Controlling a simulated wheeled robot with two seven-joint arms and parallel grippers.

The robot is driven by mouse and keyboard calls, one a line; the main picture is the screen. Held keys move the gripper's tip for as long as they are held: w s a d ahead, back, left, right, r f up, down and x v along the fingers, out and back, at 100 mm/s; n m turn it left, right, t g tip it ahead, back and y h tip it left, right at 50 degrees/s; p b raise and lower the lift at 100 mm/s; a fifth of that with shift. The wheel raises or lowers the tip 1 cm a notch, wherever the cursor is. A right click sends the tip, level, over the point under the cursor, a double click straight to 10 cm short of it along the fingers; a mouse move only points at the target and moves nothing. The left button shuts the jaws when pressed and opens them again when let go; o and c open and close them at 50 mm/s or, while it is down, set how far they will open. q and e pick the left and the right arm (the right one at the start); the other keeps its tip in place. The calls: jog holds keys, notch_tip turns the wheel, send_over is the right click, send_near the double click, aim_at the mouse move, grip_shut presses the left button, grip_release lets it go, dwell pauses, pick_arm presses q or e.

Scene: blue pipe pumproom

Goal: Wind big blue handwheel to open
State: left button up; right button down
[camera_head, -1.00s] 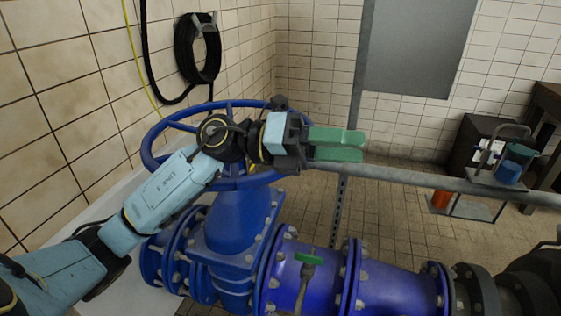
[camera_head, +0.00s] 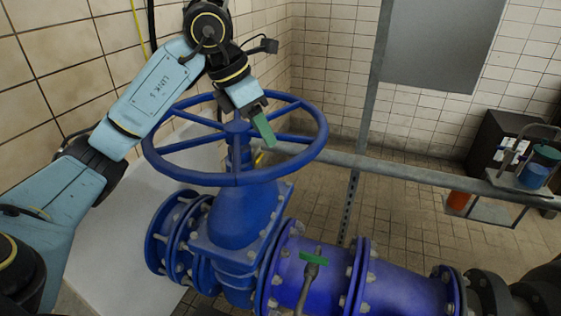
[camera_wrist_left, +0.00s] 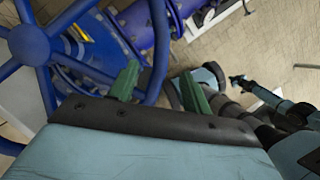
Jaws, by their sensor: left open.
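The big blue handwheel (camera_head: 235,177) lies roughly level on top of the blue valve body (camera_head: 237,215) in the head view. In the left wrist view the wheel (camera_wrist_left: 92,75) fills the left side, with spokes and rim showing. My left gripper (camera_head: 264,131) has green fingers that point down over the right part of the wheel, inside the rim in the picture. In the wrist view its two green fingers are spread apart with the rim running between or just behind them; I cannot tell whether they touch it.
A grey rail (camera_head: 400,174) runs behind the wheel to the right. A grey post (camera_head: 368,130) stands behind the valve. A blue pipe (camera_head: 385,290) with a small green-handled lever (camera_head: 314,259) extends right. Tiled walls stand left and behind.

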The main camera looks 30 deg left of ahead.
aim_at(281, 162)
pick_arm(q)
jog(key=x, duration=0.9)
jog(key=shift+f+b, duration=0.25)
jog(key=shift+b, duration=0.15)
pick_arm(e)
jog(key=shift+s+d+f, duration=0.1)
jog(key=shift+d+f, duration=0.15)
jog(key=shift+d, duration=0.35)
jog(key=shift+s+d+f, duration=0.1)
jog(key=shift+d+f, duration=0.15)
jog(key=shift+d, duration=0.3)
pick_arm(q)
jog(key=shift+c, duration=0.4)
pick_arm(e)
jog(key=shift+a, duration=0.15)
pick_arm(q)
grip_shut()
pick_arm(e)
jog(key=shift+w+a, duration=0.25)
jog(key=shift+w, duration=0.05)
